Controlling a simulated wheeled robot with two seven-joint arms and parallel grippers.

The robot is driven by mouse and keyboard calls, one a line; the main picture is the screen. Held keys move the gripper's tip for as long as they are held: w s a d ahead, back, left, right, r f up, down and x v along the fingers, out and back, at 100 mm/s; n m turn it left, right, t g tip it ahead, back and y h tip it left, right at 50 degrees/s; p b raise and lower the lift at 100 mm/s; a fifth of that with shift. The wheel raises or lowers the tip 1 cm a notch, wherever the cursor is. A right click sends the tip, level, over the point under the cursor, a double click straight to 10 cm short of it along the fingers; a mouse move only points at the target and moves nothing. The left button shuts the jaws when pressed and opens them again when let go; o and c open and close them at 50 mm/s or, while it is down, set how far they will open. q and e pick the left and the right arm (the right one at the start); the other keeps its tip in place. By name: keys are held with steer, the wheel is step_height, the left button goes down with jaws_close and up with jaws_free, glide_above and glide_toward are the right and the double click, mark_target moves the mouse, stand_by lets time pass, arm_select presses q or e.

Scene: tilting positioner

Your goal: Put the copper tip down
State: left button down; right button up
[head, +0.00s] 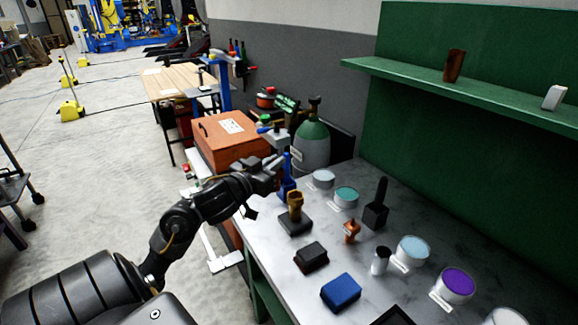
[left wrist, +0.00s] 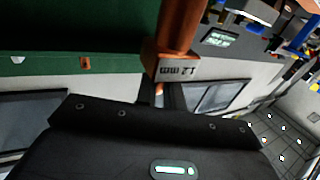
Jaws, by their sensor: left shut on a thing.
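My left gripper (head: 272,166) is over the back left part of the grey bench, near a blue upright piece. In the left wrist view a copper-coloured tip (left wrist: 180,28), with a square block end that bears a printed size mark, stands out from the gripper's black body (left wrist: 150,140). The gripper is shut on this copper tip; the fingertips are not clear. In the head view I cannot make out the held tip against the gripper. A smaller orange-copper piece (head: 351,231) stands on the bench. My right gripper is not in view.
The bench (head: 325,217) carries a brass-topped dark block (head: 295,216), a black block (head: 311,257), a blue block (head: 341,292), a black upright holder (head: 376,206) and several coloured-top tubs. A green shelf (head: 405,73) holds a brown piece (head: 453,66) and a white block (head: 554,97). An orange case (head: 225,145) stands behind.

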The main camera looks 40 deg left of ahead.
arm_select(q)
steer(key=s, duration=0.1)
steer(key=s+r, duration=0.1)
steer(key=s, duration=0.1)
steer(key=s+r+p, duration=0.1)
steer(key=shift+s+d+r, duration=0.1)
steer(key=shift+s+d, duration=0.05)
steer(key=shift+s, duration=0.2)
steer(key=d+f+m+h, duration=0.2)
steer(key=d+f+h, duration=0.1)
steer(key=d+f, duration=0.2)
steer(key=d+f+m+g+h+b, duration=0.1)
steer(key=d+f+h, duration=0.3)
steer(key=d, duration=0.6)
steer(key=d+f+m+g+h, duration=0.1)
steer(key=d+f+m+h, duration=0.2)
steer(key=d, duration=0.5)
step_height(320, 180, down, 3)
steer(key=shift+s+r+m+h, duration=0.2)
steer(key=shift+s+m+h, duration=0.1)
steer(key=shift+m, duration=0.2)
